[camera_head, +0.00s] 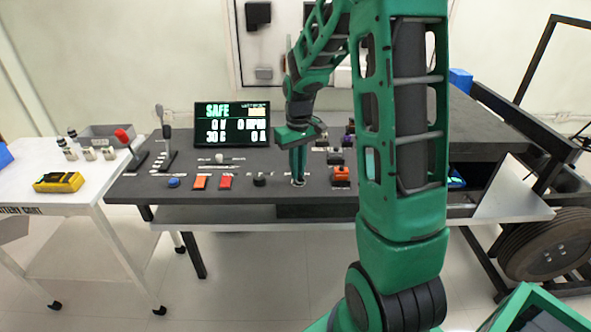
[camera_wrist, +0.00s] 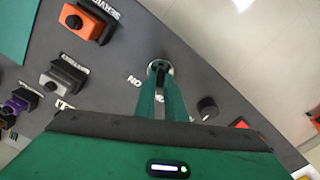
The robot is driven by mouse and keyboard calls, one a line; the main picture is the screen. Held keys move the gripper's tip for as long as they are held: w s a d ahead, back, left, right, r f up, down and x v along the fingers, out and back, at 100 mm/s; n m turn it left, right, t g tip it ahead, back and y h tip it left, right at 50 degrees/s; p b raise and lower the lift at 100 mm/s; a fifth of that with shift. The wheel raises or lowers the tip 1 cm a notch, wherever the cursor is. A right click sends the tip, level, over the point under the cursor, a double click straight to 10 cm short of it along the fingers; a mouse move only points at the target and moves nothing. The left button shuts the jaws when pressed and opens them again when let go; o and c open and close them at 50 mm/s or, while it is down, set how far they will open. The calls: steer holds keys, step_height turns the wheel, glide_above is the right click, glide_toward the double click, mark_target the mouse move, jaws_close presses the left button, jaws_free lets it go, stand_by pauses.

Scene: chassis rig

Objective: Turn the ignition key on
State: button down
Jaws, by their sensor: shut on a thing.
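The ignition switch (camera_wrist: 152,65) shows in the wrist view as a round metal ring on the dark grey panel. My gripper (camera_wrist: 161,82) reaches down to it with two green fingers, shut on the key at its middle. The key itself is mostly hidden between the fingertips, so its angle is hard to tell. An upside-down "ON" label (camera_wrist: 134,81) lies just left of the ring. In the head view my gripper (camera_head: 298,181) meets the panel near the front edge of the console, and the key is hidden there.
A black knob (camera_wrist: 207,108) stands close by on the panel. An orange service connector (camera_wrist: 83,22) and a grey one (camera_wrist: 60,78) stand to the left. The console (camera_head: 240,185) also bears red and orange switches, levers and a display (camera_head: 232,124) reading SAFE.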

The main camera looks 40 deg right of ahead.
steer(key=m, duration=1.1)
steer(key=shift+a+m, duration=0.15)
steer(key=shift+m, duration=0.25)
steer(key=shift+w, duration=0.1)
stand_by(0.5)
steer(key=c, duration=1.8)
jaws_free()
step_height(320, 180, up, 11)
steer(key=shift+f, duration=0.1)
